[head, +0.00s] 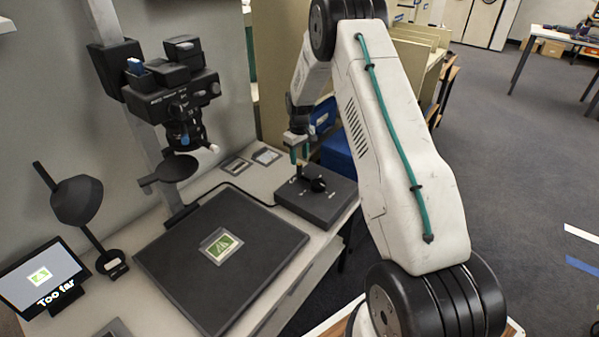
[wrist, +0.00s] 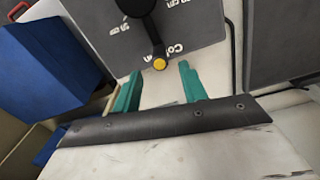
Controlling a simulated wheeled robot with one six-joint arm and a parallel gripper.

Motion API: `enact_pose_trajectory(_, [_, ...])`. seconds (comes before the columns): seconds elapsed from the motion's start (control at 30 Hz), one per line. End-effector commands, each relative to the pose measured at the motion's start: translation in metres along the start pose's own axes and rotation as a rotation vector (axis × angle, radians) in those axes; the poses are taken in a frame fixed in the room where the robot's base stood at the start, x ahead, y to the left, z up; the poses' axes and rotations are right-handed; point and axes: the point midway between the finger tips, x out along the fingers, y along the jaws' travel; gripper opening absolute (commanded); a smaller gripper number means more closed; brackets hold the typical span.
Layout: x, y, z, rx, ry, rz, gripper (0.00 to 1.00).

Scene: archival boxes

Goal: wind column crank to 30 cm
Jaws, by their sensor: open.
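The dark control box (head: 322,205) stands at the right end of the white bench, with a black round crank hub (head: 318,184) on top. In the wrist view the crank (wrist: 152,35) is a black arm ending in a yellow tip, beside white lettering on the box. My gripper (head: 299,154) is over the box's far left part; its teal fingers (wrist: 158,82) are open and apart. The yellow tip lies between and just beyond the fingertips in the picture; contact cannot be told. The camera column (head: 150,125) carries a black camera (head: 172,95). The screen (head: 42,278) reads "Too far".
A black baseboard (head: 170,262) with a green-and-white card (head: 221,245) lies under the camera. A dark lamp (head: 77,200) stands at left. Blue boxes (wrist: 45,75) are beside the bench near my gripper. Open carpet lies at right.

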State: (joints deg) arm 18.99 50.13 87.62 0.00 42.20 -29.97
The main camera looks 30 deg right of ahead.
Motion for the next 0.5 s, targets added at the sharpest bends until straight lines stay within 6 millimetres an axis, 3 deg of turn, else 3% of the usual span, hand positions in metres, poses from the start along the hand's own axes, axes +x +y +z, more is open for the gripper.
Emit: enact_pose_trajectory(0.5, [0.071,0.001,0.0,0.0,-0.001,-0.001,0.43])
